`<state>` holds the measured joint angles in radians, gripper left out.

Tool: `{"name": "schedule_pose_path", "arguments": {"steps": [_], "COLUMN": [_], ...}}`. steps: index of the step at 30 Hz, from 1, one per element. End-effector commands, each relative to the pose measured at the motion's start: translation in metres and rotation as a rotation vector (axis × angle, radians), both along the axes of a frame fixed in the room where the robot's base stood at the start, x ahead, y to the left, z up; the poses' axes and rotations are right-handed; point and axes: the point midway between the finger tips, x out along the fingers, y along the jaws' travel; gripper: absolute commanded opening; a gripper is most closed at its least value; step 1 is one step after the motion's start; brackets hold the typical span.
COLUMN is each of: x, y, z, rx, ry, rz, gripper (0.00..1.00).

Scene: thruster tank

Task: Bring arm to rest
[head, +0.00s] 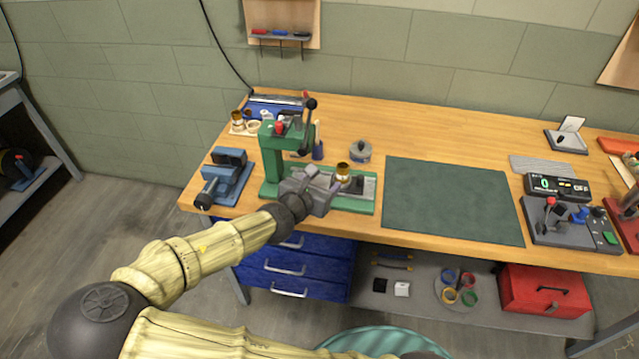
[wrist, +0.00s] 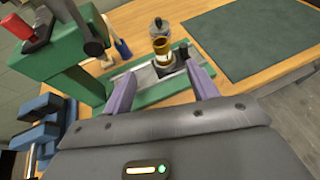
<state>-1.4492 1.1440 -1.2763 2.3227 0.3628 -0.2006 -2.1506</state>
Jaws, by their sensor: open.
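My arm reaches from the lower left of the head view toward the green press on the wooden bench. My gripper (head: 322,183) is at its end, over the front of the press base. In the wrist view my gripper (wrist: 160,88) has its two purple-grey fingers spread apart with nothing between them. A brass cylinder (head: 343,171) stands upright on the press's slide, just beyond the fingertips. The cylinder also shows in the wrist view (wrist: 162,46), apart from both fingers. The green press (head: 272,160) stands left of the gripper, its lever raised.
A blue vise (head: 226,175) sits at the bench's left end. A grey lidded pot (head: 360,151) stands behind the press base. A dark green mat (head: 450,200) lies bare to the right. A control box (head: 570,222) is farther right. Blue drawers (head: 300,265) are below the bench.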

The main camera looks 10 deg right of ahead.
Motion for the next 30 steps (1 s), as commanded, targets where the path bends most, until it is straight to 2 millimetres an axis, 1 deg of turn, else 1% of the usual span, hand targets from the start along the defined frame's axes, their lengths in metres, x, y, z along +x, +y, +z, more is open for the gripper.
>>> {"name": "schedule_pose_path", "arguments": {"steps": [22,26,29,30], "x": [0.0,-0.006,-0.017,-0.024], "y": [-0.002,-0.019,-0.04,-0.048], "z": [-0.002,-0.016,-0.036,-0.045], "rx": [0.01,0.099,0.24,0.309], "ry": [0.003,0.023,0.045,0.053], "rz": [-0.008,-0.085,-0.211,-0.275], "gripper": [0.58,0.58,0.58,0.58]}}
